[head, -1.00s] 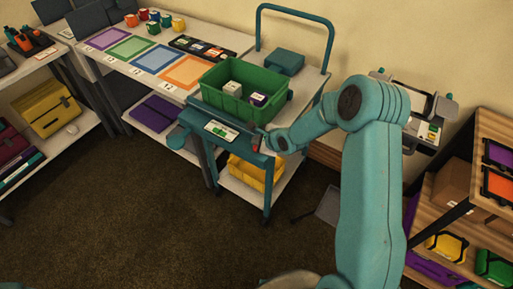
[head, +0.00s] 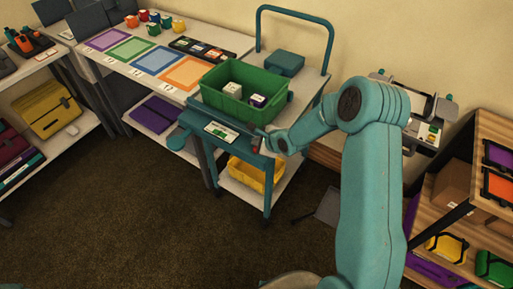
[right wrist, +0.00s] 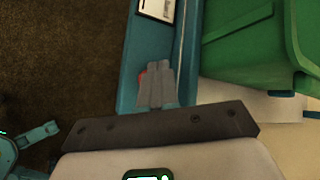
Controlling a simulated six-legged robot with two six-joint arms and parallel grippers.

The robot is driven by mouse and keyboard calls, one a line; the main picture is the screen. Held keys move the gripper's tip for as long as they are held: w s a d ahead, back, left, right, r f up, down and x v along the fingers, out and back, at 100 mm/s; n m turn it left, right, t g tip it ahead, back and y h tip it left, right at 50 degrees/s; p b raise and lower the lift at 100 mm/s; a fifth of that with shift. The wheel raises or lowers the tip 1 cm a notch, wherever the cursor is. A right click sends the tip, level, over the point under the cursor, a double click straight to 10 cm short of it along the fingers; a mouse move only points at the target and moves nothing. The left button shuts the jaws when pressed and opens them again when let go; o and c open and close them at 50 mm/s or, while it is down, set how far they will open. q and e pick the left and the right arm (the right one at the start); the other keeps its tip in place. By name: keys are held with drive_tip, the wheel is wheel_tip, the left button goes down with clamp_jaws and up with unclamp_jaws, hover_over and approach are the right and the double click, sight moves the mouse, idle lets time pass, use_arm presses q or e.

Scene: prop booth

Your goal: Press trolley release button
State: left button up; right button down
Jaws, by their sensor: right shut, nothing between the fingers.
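The teal trolley (head: 268,172) stands against the back table's right end, with a green crate (head: 238,104) on its top. My right gripper (head: 257,144) is at the trolley's front ledge, right of a white label card (head: 221,131). In the right wrist view its fingers (right wrist: 159,66) are together with nothing between them, over the teal ledge (right wrist: 133,60). A small red part, which looks like the release button (right wrist: 143,76), peeks out at the left of the fingers. The fingers hide most of it, so I cannot tell whether they touch or press it. My left gripper is out of view.
The crate holds small boxes (head: 233,90), and its wall (right wrist: 243,25) is close to the right of my fingers. A yellow bin (head: 250,174) sits on the trolley's lower shelf. A wooden shelf (head: 460,190) stands at the right. The carpet (head: 130,225) in front is clear.

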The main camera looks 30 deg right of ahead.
idle(0.8)
drive_tip(key=shift+f, duration=0.45)
drive_tip(key=shift+f+b, duration=0.45)
drive_tip(key=shift+f, duration=0.05)
idle(0.4)
drive_tip(key=shift+r, duration=0.15)
drive_tip(key=shift+r+p, duration=0.8)
drive_tip(key=shift+p, duration=0.1)
wheel_tip(320, 180, up, 5)
drive_tip(key=p, duration=0.4)
drive_tip(key=shift+p, duration=0.35)
